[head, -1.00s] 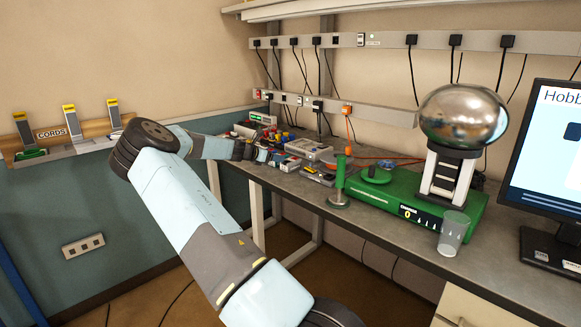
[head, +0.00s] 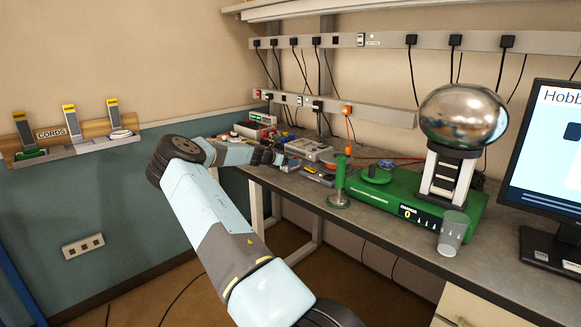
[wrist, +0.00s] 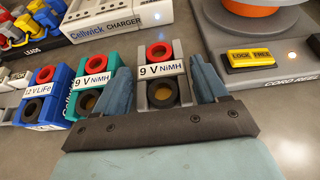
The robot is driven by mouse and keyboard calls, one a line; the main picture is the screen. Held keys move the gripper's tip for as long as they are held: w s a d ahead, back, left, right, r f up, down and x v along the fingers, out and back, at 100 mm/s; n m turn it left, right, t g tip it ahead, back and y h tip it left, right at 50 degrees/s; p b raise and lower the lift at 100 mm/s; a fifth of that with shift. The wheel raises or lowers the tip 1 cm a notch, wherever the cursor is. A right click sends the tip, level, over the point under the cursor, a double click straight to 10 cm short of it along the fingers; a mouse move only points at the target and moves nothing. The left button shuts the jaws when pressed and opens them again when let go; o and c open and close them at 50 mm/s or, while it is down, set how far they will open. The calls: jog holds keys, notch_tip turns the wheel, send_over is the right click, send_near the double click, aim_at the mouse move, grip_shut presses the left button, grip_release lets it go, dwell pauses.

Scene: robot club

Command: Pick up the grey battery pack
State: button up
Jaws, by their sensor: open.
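The grey battery pack (wrist: 161,94), labelled "9 V NiMH" with a red and a black ring terminal on top, stands on the bench in the wrist view. My gripper (wrist: 161,68) is open, with one blue-grey finger on each side of the pack. The left finger sits in the narrow gap between it and a green pack (wrist: 91,78). I cannot tell whether either finger touches the grey pack. In the head view my gripper (head: 279,158) is low at the far end of the bench, and the pack is too small to make out there.
A blue pack (wrist: 38,95) labelled "12 V LiFe" stands left of the green one. A white charger (wrist: 120,20) is behind, leads (wrist: 38,22) behind left. A cord reel unit (wrist: 265,62) stands close on the right. Bare bench (wrist: 285,115) shows at front right.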

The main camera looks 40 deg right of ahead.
jog(key=c, duration=0.9)
jog(key=shift+c, duration=0.4)
jog(key=shift+r, duration=0.2)
